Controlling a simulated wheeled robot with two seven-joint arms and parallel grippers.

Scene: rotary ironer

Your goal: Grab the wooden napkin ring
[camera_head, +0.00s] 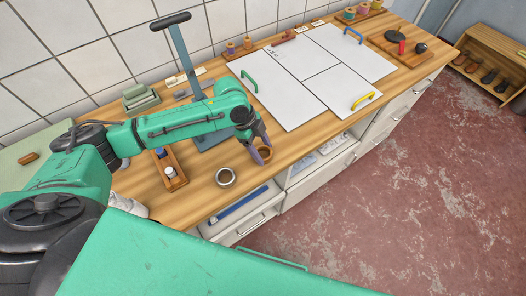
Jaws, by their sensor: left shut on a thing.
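The wooden napkin ring (265,153) is a small brown ring near the front edge of the wooden counter, in the head view. My left gripper (260,155) reaches down to it from above, its grey-purple fingers shut on the ring's left side. The fingers cover part of the ring. Whether the ring still touches the counter is hard to tell. My right gripper does not show.
A wooden tray (170,170) with small bottles lies further left. White panels (290,90) with coloured handles cover the counter's middle. The counter's front edge is close, with open shelves below.

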